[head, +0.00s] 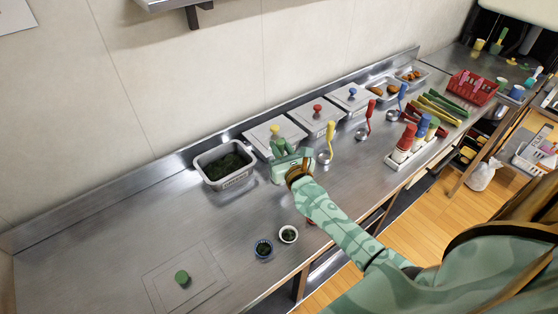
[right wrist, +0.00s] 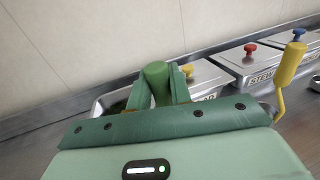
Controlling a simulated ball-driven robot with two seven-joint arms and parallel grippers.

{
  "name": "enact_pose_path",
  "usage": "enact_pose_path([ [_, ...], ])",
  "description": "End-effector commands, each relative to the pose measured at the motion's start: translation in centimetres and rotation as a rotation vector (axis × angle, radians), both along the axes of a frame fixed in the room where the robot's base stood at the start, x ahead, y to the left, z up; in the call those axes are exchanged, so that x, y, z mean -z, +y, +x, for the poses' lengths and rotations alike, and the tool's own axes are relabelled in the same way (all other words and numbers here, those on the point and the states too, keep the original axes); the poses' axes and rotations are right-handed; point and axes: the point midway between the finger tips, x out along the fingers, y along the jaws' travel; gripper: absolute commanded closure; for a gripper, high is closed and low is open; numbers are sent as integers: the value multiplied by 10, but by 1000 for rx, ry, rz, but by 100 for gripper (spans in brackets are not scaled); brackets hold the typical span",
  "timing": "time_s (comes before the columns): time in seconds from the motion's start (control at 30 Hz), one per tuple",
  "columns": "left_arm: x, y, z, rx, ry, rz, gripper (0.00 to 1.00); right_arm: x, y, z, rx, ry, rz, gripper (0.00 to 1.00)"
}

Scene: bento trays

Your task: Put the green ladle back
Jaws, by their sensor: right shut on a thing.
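My right gripper (head: 281,155) is shut on the upright green handle of the green ladle (head: 277,144), just right of an open pan. In the right wrist view the green ladle's handle (right wrist: 157,72) stands between the two green fingers (right wrist: 158,88). The ladle's bowl end is hidden behind my gripper. The open metal pan (head: 204,160) holds dark green food. Its lid with a green knob (head: 182,277) lies flat on the counter at the lower left. My left gripper is in neither view.
Lidded pans with yellow (head: 275,129), red (head: 317,108) and blue (head: 352,92) knobs line the wall. Yellow (head: 329,137), red (head: 369,113) and blue (head: 402,93) ladles stand before them. Two small bowls (head: 263,248) (head: 289,234) sit near the front edge. The left counter is mostly clear.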

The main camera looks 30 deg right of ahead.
Motion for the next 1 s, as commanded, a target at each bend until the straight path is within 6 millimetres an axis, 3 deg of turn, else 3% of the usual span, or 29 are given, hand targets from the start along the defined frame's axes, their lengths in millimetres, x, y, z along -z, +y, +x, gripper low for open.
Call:
enact_pose_path([
  [0.1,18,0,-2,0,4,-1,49,25,-1,5,-1,4,-3,100],
  [0.2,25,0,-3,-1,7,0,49,36,-1,5,-1,3,-5,100],
  [0.63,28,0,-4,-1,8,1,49,41,-1,5,0,-1,-1,100],
  [0.67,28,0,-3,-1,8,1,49,40,-1,5,0,0,-1,74],
  [0.73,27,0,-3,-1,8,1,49,39,-1,5,0,0,-1,58],
  [1.0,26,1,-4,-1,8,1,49,38,-1,5,0,0,-1,58],
])
